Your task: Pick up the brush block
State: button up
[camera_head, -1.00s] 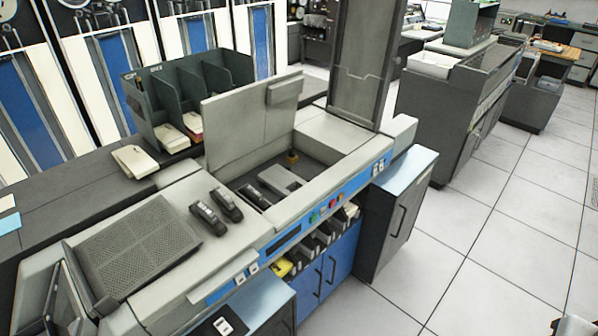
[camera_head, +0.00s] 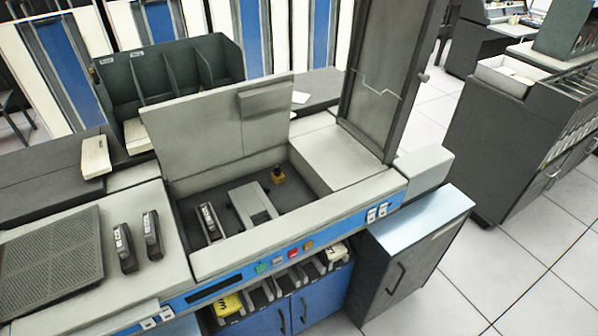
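Several dark oblong blocks with pale marks on top could be the brush block; I cannot tell which is meant. Two of them, a left dark block (camera_head: 124,248) and a right dark block (camera_head: 153,235), lie side by side on the machine's grey top. A third dark block (camera_head: 209,223) sits inside the open bay, left of a light grey bracket (camera_head: 252,204). The bay lid (camera_head: 218,130) stands raised behind it. My gripper is not in view.
The grey card machine (camera_head: 335,205) has a blue button strip and a perforated panel (camera_head: 50,262) at left. A tall dark panel (camera_head: 388,75) rises at the bay's right rear. A small brass-coloured part (camera_head: 278,176) sits in the bay. Tiled floor (camera_head: 490,275) is clear at right.

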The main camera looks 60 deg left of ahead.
aim_at(211, 227)
jog(key=i, duration=0.85)
jog(key=u, duration=0.55)
jog(key=k, duration=0.1)
jog(key=u, duration=2.85)
jog(key=i, duration=0.9)
jog(key=u, duration=0.15)
jog(key=k, duration=0.75)
jog(key=z, duration=0.25)
jog(key=i, duration=0.3)
jog(key=u, duration=0.15)
